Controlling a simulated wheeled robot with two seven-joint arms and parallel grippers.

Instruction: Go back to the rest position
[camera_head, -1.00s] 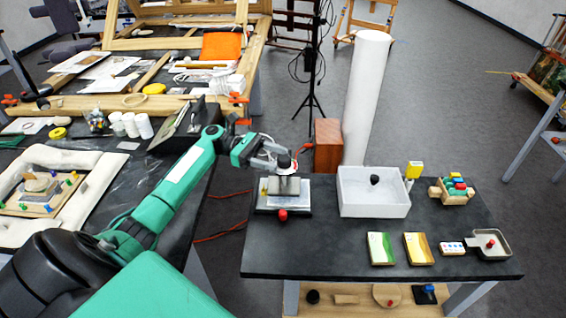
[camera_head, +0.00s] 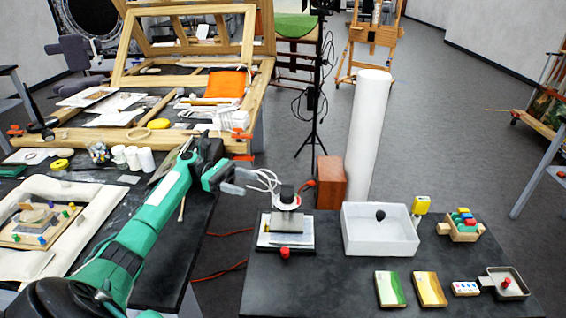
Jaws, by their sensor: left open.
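My left gripper (camera_head: 250,184) is in the middle of the head view, at the end of the green arm that comes in from the lower left. Its jaws are open and point right, with nothing between them. It is up and to the left of the small grey block with a black knob (camera_head: 286,212), which stands on a flat plate (camera_head: 266,240) with a red knob at its front. The gripper looks apart from the block. My right gripper is not in view.
The dark table (camera_head: 330,290) holds a white tray (camera_head: 356,244), a toy-like block rack (camera_head: 462,230), two coloured booklets (camera_head: 390,289) and a small metal pan (camera_head: 515,285). A tall white roll (camera_head: 368,130) and a reddish box (camera_head: 331,180) stand behind it. A cluttered worktable is at left.

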